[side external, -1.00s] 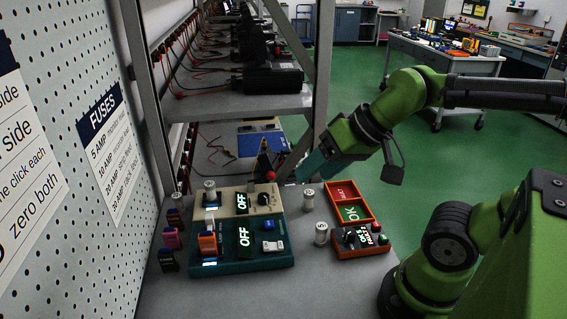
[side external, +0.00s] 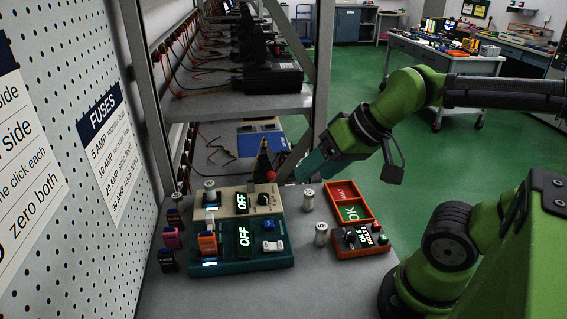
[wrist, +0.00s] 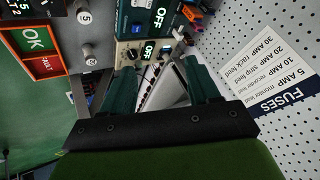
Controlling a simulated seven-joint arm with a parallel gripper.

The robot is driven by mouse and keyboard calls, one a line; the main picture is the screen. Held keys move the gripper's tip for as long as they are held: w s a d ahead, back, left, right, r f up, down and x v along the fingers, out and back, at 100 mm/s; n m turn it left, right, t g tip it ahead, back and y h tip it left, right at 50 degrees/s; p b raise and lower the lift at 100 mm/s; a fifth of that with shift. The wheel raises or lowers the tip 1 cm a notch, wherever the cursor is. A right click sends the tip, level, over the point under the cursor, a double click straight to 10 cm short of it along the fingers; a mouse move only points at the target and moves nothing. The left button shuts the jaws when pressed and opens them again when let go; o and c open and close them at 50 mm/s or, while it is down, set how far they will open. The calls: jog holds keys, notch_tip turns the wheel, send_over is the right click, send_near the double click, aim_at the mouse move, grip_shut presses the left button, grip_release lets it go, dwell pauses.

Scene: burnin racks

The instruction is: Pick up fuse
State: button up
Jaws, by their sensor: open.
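Two pale cylinders, likely fuses, stand upright on the bench: one (side external: 309,199) near the orange tray and one (side external: 321,234) beside the orange control box. In the wrist view they show at upper left, one cylinder (wrist: 84,17) marked 5 and the other (wrist: 88,50) below it. I cannot tell which one the task means. A similar pale cylinder (side external: 210,191) is at the beige unit. My gripper (side external: 301,172) is above the bench, behind and apart from the two cylinders. In the wrist view my gripper (wrist: 161,82) has its teal fingers apart with nothing held.
The beige unit (side external: 228,203) and teal unit (side external: 268,263) both read OFF. Several small coloured plugs (side external: 168,260) stand left of them. The orange FAULT/OK tray (side external: 360,201) and control box (side external: 362,240) are at right. A rack post (side external: 323,80) rises behind my gripper.

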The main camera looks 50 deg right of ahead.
jog(key=n+g+h, duration=0.1)
jog(key=n+g, duration=0.5)
jog(key=n, duration=0.4)
send_near(210, 183)
jog(key=f, duration=0.6)
jog(key=shift+w+a, duration=0.35)
notch_tip(210, 183, down, 6)
jog(key=shift+w+a+r, duration=0.15)
jog(key=shift+a+r, duration=0.05)
jog(key=shift+r, duration=0.05)
